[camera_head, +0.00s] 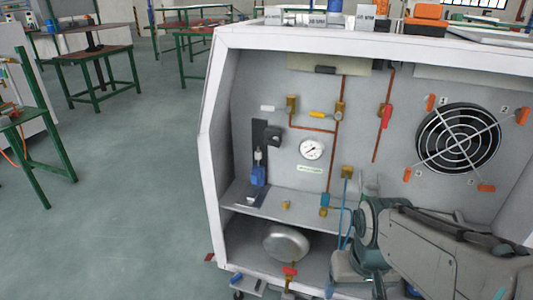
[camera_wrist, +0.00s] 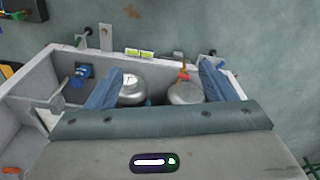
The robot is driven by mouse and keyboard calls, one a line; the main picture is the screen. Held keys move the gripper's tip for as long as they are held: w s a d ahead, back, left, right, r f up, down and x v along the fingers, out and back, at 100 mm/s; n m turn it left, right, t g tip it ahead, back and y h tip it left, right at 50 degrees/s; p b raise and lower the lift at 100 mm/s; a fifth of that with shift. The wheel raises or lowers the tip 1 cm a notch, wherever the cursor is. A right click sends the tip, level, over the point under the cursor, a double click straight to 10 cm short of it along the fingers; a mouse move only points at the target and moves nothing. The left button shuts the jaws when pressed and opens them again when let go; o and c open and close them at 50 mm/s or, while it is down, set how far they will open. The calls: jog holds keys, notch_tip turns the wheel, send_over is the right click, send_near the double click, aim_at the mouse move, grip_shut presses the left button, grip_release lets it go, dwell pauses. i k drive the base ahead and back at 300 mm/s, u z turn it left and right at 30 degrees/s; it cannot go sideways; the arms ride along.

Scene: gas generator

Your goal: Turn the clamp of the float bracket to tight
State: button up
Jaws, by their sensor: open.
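A black upright bracket (camera_head: 259,140) stands against the back wall of the cabinet, left of the gauge. A dark block (camera_head: 273,135) sticks out at its upper right; I cannot tell for certain whether it is the clamp, or how it is turned. A blue float-like part (camera_head: 258,176) sits at the bracket's lower end. My gripper (camera_wrist: 160,82) is open, its two blue fingers wide apart, with nothing seen between them at close range. In the head view my arm reaches in from the lower right, well right of the bracket.
The white cabinet (camera_head: 208,140) has a middle shelf (camera_head: 255,213). A silver tank (camera_head: 287,243) lies below it. A gauge (camera_head: 312,149), copper pipes, a red-handled valve (camera_head: 386,117) and a fan (camera_head: 458,138) occupy the back wall.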

aim_at(275, 142)
jog(key=k, duration=0.5)
jog(key=z, duration=1.05)
jog(key=i, duration=0.75)
jog(key=u, duration=1.8)
jog(key=i, duration=0.5)
jog(key=z, duration=0.05)
